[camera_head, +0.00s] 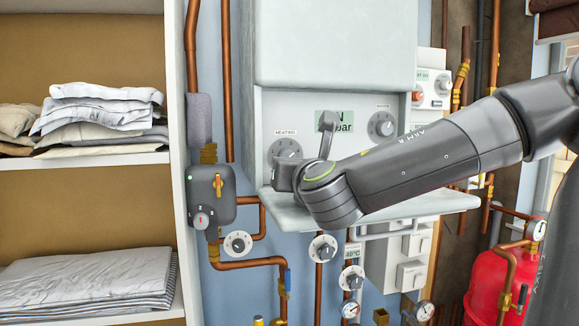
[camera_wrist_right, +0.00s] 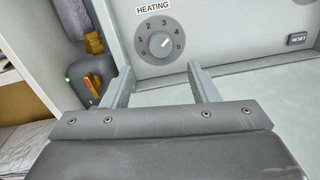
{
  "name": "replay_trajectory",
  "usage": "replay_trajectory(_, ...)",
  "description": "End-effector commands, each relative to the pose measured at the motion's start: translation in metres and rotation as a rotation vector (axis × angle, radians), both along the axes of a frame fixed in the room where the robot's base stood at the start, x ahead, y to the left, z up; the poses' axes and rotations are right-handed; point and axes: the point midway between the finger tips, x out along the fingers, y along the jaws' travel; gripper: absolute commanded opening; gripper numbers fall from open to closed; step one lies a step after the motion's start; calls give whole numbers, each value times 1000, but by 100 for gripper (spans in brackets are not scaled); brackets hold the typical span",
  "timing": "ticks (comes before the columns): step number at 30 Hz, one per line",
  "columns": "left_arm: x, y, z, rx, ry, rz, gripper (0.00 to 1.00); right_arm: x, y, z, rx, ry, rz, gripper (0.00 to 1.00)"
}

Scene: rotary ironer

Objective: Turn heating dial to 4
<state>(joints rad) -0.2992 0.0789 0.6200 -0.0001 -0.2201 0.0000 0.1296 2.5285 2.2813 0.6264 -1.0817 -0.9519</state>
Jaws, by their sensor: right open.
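The heating dial (camera_wrist_right: 158,43) is a grey round knob on the light panel below a HEATING label, with numbers 0 to 5 around it. Its pale mark points up and right, toward the 4 side. In the head view the heating dial (camera_head: 286,151) is partly hidden by my right gripper (camera_head: 306,150). In the wrist view my right gripper (camera_wrist_right: 162,78) is open and empty. Its two fingers stand apart below the dial, one to each side, and no contact shows. My left gripper is not in view.
A second dial (camera_head: 382,125) sits right of the display (camera_head: 335,122). A RESET button (camera_wrist_right: 298,38) is right of the heating dial. A ledge (camera_head: 440,203) juts out under the panel. Copper pipes (camera_head: 229,80) and a shelf of folded laundry (camera_head: 100,112) stand left.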

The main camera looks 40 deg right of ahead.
Motion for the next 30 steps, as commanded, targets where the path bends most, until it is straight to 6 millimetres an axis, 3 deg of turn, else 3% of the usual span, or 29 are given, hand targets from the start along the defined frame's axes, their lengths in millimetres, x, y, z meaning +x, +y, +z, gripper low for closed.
replay_trajectory(6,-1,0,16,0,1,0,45,27,-19,5,0,3,-4,54)
replay_trajectory(15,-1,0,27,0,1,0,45,52,-34,4,1,-1,1,54)
replay_trajectory(28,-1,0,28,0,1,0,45,57,-37,3,2,-2,2,54)
replay_trajectory(30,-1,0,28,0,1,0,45,57,-37,3,2,-2,2,46)
